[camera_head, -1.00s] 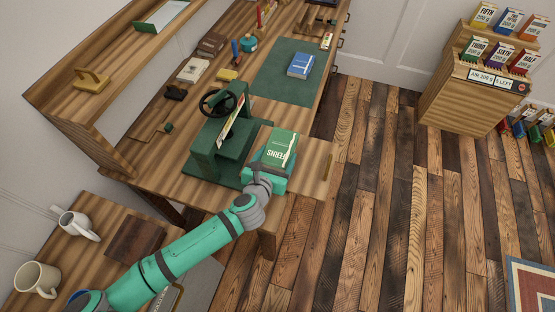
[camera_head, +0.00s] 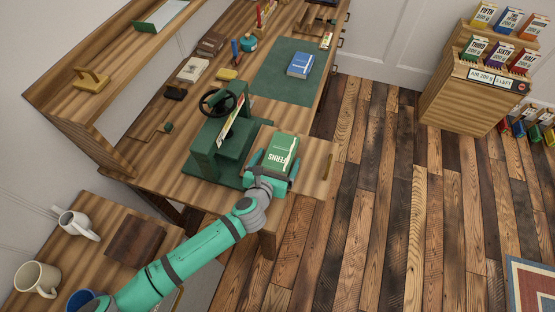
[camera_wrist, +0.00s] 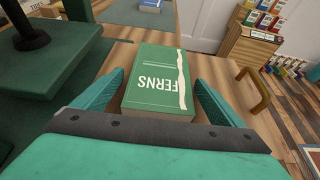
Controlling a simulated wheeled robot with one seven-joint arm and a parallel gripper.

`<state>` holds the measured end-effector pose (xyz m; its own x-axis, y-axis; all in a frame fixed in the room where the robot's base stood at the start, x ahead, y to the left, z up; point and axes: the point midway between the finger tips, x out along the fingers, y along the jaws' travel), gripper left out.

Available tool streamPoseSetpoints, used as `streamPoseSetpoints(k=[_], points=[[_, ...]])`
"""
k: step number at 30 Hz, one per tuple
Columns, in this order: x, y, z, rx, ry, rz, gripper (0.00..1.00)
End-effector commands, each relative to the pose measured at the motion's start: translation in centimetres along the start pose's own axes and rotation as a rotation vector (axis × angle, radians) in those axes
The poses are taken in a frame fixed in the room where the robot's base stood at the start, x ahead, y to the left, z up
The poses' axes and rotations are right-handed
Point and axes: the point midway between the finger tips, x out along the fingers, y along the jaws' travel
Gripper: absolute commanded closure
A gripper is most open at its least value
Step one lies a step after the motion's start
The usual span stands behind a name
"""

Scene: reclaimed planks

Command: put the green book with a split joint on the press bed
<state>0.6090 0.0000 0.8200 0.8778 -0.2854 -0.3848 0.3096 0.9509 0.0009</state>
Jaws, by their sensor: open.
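The green book (camera_head: 284,148), titled FERNS, lies cover up on a wooden board at the near end of the bench. In the wrist view the book (camera_wrist: 155,75) has a ragged pale line along its right side. My gripper (camera_wrist: 150,100) is open, one finger on each side of the book, with visible gaps. In the head view my gripper (camera_head: 277,168) is at the book's near end. The dark green press (camera_head: 208,150) with a black handwheel stands just left of the book. A pale, colourful flat item leans at the press, and its bed is partly hidden.
A blue book (camera_head: 300,64) lies on a green mat (camera_head: 270,85) farther along the bench. Small tools and books lie along the bench's left side. A packet stand (camera_head: 460,95) is at the right. The floor right of the bench is clear.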

Motion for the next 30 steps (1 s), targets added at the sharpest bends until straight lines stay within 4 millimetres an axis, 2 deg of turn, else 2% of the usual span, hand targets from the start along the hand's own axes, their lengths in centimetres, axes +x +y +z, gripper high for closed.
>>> streamPoseSetpoints(k=[5, 12, 18, 24, 30], points=[[-2.0, 0.1, 0.1, 0.001, -0.001, 0.002, 0.08], [-6.8, 0.1, 0.1, 0.001, 0.0, 0.001, 0.08], [-10.2, 0.1, 0.1, 0.002, 0.0, 0.001, 0.08], [-11.8, 0.0, 0.1, 0.0, 0.0, 0.0, 0.08], [-12.1, 0.0, 0.1, 0.0, 0.0, 0.0, 0.08]])
